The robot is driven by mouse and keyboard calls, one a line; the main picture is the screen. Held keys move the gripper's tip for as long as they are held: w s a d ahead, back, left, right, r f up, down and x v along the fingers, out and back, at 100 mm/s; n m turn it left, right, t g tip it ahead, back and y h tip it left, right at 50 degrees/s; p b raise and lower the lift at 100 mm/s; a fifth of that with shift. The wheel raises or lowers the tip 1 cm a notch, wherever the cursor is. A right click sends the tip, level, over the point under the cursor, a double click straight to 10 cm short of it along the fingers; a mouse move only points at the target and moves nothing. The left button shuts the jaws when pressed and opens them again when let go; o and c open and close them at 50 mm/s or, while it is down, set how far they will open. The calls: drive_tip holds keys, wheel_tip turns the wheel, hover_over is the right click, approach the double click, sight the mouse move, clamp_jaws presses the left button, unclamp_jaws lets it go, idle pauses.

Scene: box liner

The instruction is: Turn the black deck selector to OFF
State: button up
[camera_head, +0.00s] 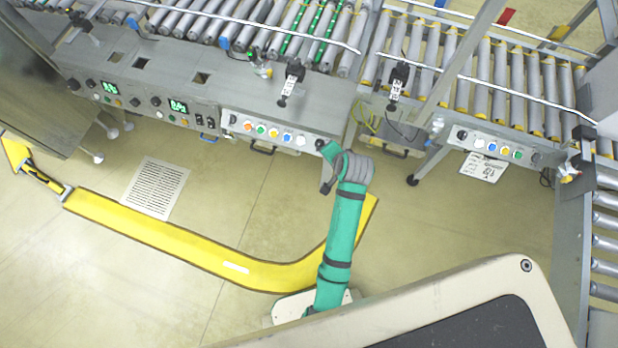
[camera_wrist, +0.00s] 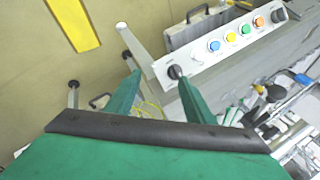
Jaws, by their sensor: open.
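A pale control panel (camera_head: 270,131) on the conveyor's front carries coloured buttons with a black knob at each end. In the wrist view, one black knob (camera_wrist: 174,72) is at the panel's near end, beside the white button. The other black knob (camera_wrist: 278,16) is at the far end, beyond the orange button. My gripper (camera_wrist: 160,77) is open and empty, its green fingertips spread either side of the near knob's place in the picture; contact cannot be told. In the head view my gripper (camera_head: 327,152) is at the panel's right end. Knob markings are too small to read.
Roller conveyors (camera_head: 460,70) run behind the panels. A second button panel (camera_head: 497,145) is to the right, and two green displays (camera_head: 108,87) are to the left. A yellow floor strip (camera_head: 190,240) curves across open floor.

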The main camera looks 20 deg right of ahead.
drive_tip(key=s+a+n+t+h, duration=0.2)
drive_tip(key=s+a+n+t, duration=0.35)
drive_tip(key=s, duration=0.75)
drive_tip(key=s+a+r+n+t, duration=0.1)
drive_tip(key=s+a+r+n, duration=0.3)
drive_tip(key=s+a+r, duration=0.2)
drive_tip(key=shift+s+a+r, duration=0.15)
drive_tip(key=shift+s+a, duration=0.2)
drive_tip(key=shift+a, duration=0.4)
drive_tip(key=s+a+r+n+t+y, duration=0.1)
drive_tip(key=s+a+r, duration=0.4)
drive_tip(key=r, duration=0.5)
drive_tip(key=shift+s+a+r+n+t+y, duration=0.35)
drive_tip(key=shift+s+n+t, duration=0.4)
drive_tip(key=shift+s+n, duration=0.3)
drive_tip(key=shift+f, duration=0.1)
